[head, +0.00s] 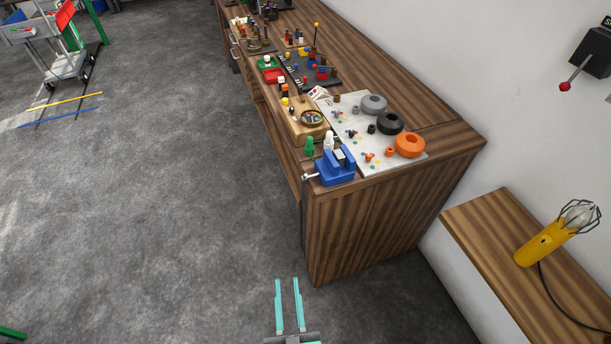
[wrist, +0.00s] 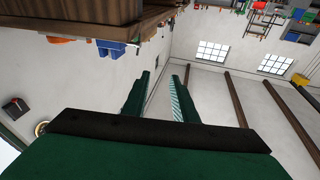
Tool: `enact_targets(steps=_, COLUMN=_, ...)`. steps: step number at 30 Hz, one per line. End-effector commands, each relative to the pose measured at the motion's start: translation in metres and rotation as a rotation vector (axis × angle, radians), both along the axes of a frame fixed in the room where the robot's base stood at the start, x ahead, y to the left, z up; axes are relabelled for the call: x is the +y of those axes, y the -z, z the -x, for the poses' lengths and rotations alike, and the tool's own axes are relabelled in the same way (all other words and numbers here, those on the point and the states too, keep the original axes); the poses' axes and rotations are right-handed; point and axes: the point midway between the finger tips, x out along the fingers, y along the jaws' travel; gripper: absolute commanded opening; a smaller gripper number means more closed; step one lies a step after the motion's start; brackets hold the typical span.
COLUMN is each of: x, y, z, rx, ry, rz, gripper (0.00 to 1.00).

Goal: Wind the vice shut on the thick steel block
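The blue vice (head: 336,170) stands at the near corner of the long wooden bench. A grey block (head: 341,156), which looks like the steel block, sits at its jaws; I cannot tell how closely they meet it. A small metal handle (head: 310,177) sticks out from the vice's left side. My gripper (head: 287,280) is open and empty, its two teal fingers apart, low in front of the bench end and well away from the vice. In the wrist view the fingers (wrist: 160,80) also stand apart, and the blue vice (wrist: 110,48) shows at upper left.
Next to the vice, a pale board (head: 358,126) carries grey, black and orange rings and small coloured parts. Green and white bottles stand just behind it. A lower shelf with a yellow caged lamp (head: 540,243) is at right.

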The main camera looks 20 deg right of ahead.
Motion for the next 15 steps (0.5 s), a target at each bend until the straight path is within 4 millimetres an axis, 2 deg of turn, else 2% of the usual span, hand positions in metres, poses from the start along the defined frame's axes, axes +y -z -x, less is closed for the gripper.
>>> enact_targets(steps=1, x=-0.006, y=-0.002, z=-0.020, rx=-0.037, ry=0.022, rz=-0.006, gripper=0.26)
enact_targets(steps=9, x=-0.044, y=-0.015, z=-0.112, rx=-0.175, ry=0.176, rz=-0.047, gripper=0.26)
enact_targets(steps=15, x=-0.069, y=-0.027, z=-0.167, rx=-0.229, ry=0.281, rz=-0.084, gripper=0.26)
